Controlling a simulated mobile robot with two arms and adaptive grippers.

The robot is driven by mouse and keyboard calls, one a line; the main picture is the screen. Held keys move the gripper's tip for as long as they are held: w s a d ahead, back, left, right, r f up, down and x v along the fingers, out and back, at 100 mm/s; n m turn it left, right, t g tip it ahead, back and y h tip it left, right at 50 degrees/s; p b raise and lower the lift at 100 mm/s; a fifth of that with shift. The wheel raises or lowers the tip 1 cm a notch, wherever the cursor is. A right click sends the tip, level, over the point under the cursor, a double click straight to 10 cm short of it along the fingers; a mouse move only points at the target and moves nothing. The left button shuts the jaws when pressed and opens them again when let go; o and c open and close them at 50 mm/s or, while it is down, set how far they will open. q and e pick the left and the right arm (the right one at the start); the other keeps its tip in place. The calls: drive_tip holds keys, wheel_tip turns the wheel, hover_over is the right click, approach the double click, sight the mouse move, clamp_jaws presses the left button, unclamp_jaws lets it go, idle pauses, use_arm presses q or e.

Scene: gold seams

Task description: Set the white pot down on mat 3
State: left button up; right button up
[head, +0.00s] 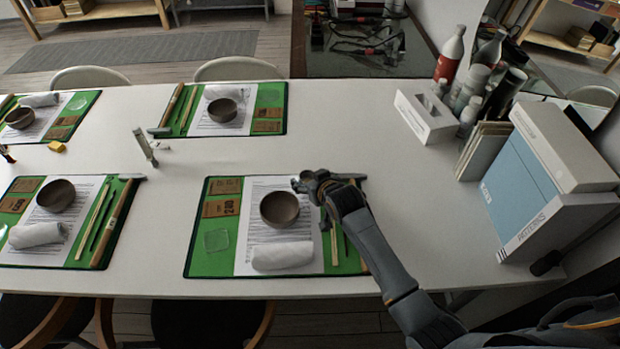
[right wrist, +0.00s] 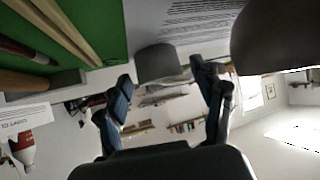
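In the head view my right gripper (head: 312,182) reaches over that mat's far edge, just behind a brown bowl (head: 280,209), and mostly hides the pot. I cannot read a number on the mat. My left gripper is not in view.
The mat also holds a rolled white cloth (head: 283,256), sandpaper (head: 222,207) and wooden sticks. Similar mats lie at the front left (head: 80,254) and back. Bottles (head: 449,55), an open white box (head: 425,116) and binders (head: 545,180) stand at right. The table's middle is mostly clear.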

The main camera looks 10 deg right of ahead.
drive_tip(key=shift+r, duration=0.1)
drive_tip(key=shift+s+r, duration=0.1)
drive_tip(key=shift+r, duration=0.05)
drive_tip(key=v, duration=1.1)
drive_tip(key=shift+s+r+p, duration=0.25)
drive_tip(key=shift+p, duration=0.2)
